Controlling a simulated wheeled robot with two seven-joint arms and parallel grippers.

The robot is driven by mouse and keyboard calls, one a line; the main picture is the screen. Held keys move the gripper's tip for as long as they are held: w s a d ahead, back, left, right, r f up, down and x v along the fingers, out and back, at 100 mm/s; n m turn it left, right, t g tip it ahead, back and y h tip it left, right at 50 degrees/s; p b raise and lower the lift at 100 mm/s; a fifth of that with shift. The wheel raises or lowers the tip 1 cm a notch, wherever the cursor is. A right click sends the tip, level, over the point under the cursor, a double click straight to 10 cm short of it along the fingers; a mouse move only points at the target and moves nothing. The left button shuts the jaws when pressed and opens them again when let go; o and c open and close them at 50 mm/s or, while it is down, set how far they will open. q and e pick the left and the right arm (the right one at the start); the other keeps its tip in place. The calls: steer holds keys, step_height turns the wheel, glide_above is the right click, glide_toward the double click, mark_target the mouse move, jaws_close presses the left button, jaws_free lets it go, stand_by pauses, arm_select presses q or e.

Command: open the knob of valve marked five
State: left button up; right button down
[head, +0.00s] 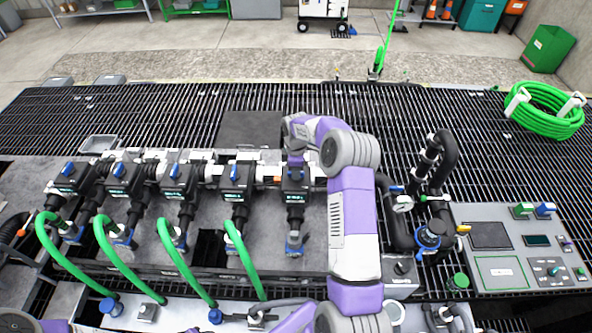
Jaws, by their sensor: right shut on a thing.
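A row of dark valve boxes with small green displays runs across the manifold, and the left ones show blue knobs, such as the leftmost (68,169). The valve box farthest right (295,184) is fifth from the left; its marking is too small to read. My right gripper (296,168) points down onto the top of this box and is shut on its knob. The gripper hides the knob, so its angle cannot be told. My left gripper is out of view.
Green hoses (180,262) curve down from the other valves. Right of my right arm stand a black pipe with a gauge (402,204) and a grey control panel (515,247). A coiled green hose (545,112) lies on the grating, which is mostly clear behind the manifold.

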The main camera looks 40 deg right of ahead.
steer(key=c, duration=1.1)
jaws_free()
step_height(320, 180, up, 8)
steer(key=shift+f, duration=0.2)
